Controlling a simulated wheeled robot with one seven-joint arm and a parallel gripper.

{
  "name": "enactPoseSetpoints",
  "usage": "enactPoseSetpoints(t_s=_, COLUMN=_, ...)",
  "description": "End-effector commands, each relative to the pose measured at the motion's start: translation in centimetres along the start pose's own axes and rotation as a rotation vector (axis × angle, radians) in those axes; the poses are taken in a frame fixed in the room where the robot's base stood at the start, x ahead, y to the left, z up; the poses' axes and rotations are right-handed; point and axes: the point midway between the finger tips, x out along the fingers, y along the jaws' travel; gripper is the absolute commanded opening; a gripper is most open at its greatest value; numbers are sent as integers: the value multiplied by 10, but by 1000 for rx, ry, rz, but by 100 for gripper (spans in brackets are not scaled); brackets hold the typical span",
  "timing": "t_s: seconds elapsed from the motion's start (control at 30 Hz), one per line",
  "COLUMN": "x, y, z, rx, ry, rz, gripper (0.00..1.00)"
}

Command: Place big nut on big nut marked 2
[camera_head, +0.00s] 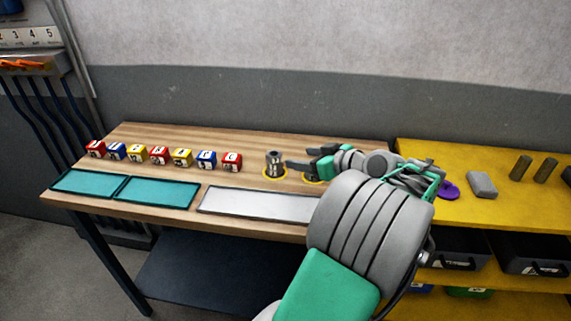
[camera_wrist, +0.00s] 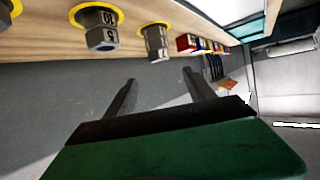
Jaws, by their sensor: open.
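A grey stack of hex nuts (camera_head: 275,163) stands upright on a yellow ring on the wooden table, just left of my gripper (camera_head: 300,170). In the wrist view this narrower stack (camera_wrist: 156,42) carries small markings that I cannot read surely. A wider grey nut stack (camera_wrist: 100,35), with faces marked 10 and 5, stands on another yellow ring to its left. In the head view my gripper hides that stack. My gripper (camera_wrist: 162,78) is open, with nothing between its fingers. Both stacks appear beyond the fingertips, apart from them. I cannot make out which nut is marked 2.
Several red, blue and yellow numbered cubes (camera_head: 159,156) stand in a row left of the nuts. Two teal trays (camera_head: 156,192) and a white tray (camera_head: 255,203) lie along the front edge. A yellow bench (camera_head: 500,215) with grey blocks adjoins at right.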

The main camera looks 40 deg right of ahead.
Motion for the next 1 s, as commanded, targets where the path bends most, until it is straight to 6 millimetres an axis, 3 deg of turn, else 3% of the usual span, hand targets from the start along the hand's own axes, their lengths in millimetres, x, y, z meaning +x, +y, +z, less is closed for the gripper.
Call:
enactPoseSetpoints(t_s=0.13, x=5, y=-8, z=-1, rx=0, ry=-18, rz=-13, gripper=63)
enactPoseSetpoints(t_s=0.2, x=23, y=-30, z=-3, rx=4, ry=-72, rz=-46, gripper=63)
enactPoseSetpoints(t_s=0.27, x=45, y=-63, z=-3, rx=9, ry=-150, rz=-85, gripper=63)
enactPoseSetpoints(t_s=0.33, x=69, y=-115, z=0, rx=13, ry=-272, rz=-129, gripper=63)
enactPoseSetpoints(t_s=0.43, x=83, y=-193, z=14, rx=14, ry=-456, rz=-162, gripper=63)
enactPoseSetpoints(t_s=0.5, x=78, y=-240, z=28, rx=11, ry=-569, rz=-161, gripper=63)
enactPoseSetpoints(t_s=0.57, x=67, y=-274, z=40, rx=7, ry=-650, rz=-151, gripper=63)
enactPoseSetpoints(t_s=0.7, x=26, y=-337, z=73, rx=-9, ry=-811, rz=-96, gripper=63)
enactPoseSetpoints(t_s=0.83, x=-9, y=-361, z=97, rx=-11, ry=-895, rz=-37, gripper=63)
enactPoseSetpoints(t_s=1.0, x=-23, y=-365, z=107, rx=-4, ry=-926, rz=-6, gripper=63)
